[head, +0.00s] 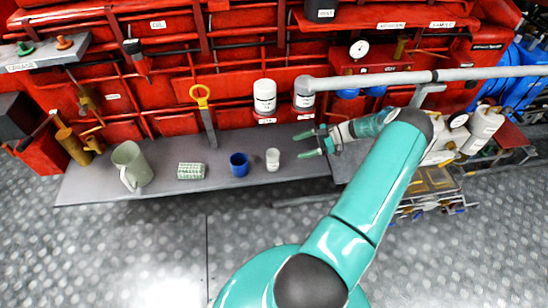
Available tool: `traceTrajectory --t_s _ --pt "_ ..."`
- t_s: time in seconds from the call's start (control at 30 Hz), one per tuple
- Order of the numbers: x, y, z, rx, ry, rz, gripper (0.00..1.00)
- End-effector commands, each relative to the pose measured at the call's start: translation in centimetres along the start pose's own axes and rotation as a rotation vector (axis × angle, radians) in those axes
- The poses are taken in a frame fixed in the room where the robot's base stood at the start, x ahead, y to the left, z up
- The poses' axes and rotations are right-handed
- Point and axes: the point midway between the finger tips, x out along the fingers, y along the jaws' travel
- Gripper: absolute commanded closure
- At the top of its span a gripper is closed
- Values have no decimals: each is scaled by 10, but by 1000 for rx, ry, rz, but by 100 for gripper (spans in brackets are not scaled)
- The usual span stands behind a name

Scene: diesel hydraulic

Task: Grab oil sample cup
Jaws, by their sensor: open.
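Two small cups stand on the grey shelf (225,182), and I cannot tell for certain which is the oil sample cup. One is a small white translucent cup (272,159). The other is a blue cup (239,164) just left of it. My gripper (307,145) is open and empty, with its green fingers pointing left. It is a short way right of the white cup and apart from it. Both cups look upright.
A grey-green jug (131,166) and a green-and-white patterned block (191,171) stand further left on the shelf. A yellow-ringed tool (203,110) leans behind. A white canister (264,97) and a grey pipe (420,77) are behind, against red machinery.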

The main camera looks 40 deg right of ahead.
Motion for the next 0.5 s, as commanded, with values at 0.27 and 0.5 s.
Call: traceTrajectory --t_s 0.27,0.5 --pt "50 -6 -1 1 3 -5 29" --pt "82 -6 -1 0 1 -3 29"
